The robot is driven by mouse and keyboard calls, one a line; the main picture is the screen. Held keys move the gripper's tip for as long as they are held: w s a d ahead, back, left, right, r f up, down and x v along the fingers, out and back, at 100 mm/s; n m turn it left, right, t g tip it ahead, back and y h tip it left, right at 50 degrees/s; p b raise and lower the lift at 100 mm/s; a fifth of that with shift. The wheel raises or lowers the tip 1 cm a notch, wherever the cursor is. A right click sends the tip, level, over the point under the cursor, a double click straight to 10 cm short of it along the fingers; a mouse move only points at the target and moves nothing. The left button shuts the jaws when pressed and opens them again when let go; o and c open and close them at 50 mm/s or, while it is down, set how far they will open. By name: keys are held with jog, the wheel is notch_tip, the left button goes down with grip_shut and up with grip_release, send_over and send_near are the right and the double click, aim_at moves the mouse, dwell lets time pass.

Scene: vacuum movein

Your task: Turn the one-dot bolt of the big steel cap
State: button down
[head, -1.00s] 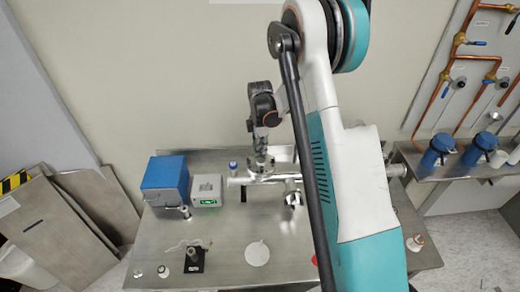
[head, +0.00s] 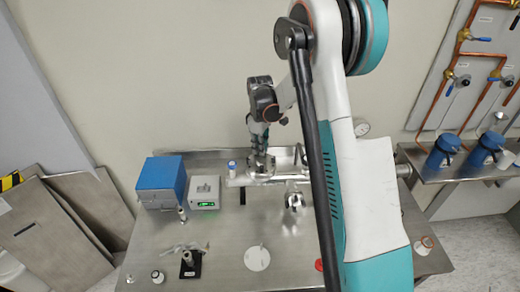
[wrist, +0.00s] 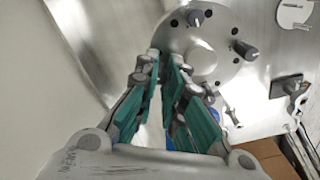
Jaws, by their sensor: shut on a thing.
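The big steel cap (wrist: 212,66) is a round grey flange with small dark holes and a raised centre, filling the upper middle of the wrist view. In the head view the cap (head: 262,168) sits on the steel pipework on the bench. Two bolts stand out of its face, one at the top (wrist: 196,18) and one at the right (wrist: 245,50). My gripper (wrist: 162,58) has its green-padded fingers close together at the cap's left edge, shut on a bolt mostly hidden between the tips. Dot marks are too small to make out. In the head view my gripper (head: 259,150) is above the cap.
A blue box (head: 162,183) and a grey unit with a green display (head: 204,192) stand left of the pipework. A white disc (head: 257,258) and a black-based fixture (head: 190,265) lie nearer the front.

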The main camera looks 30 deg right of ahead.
dwell(0.4)
jog(key=c, duration=1.9)
grip_release()
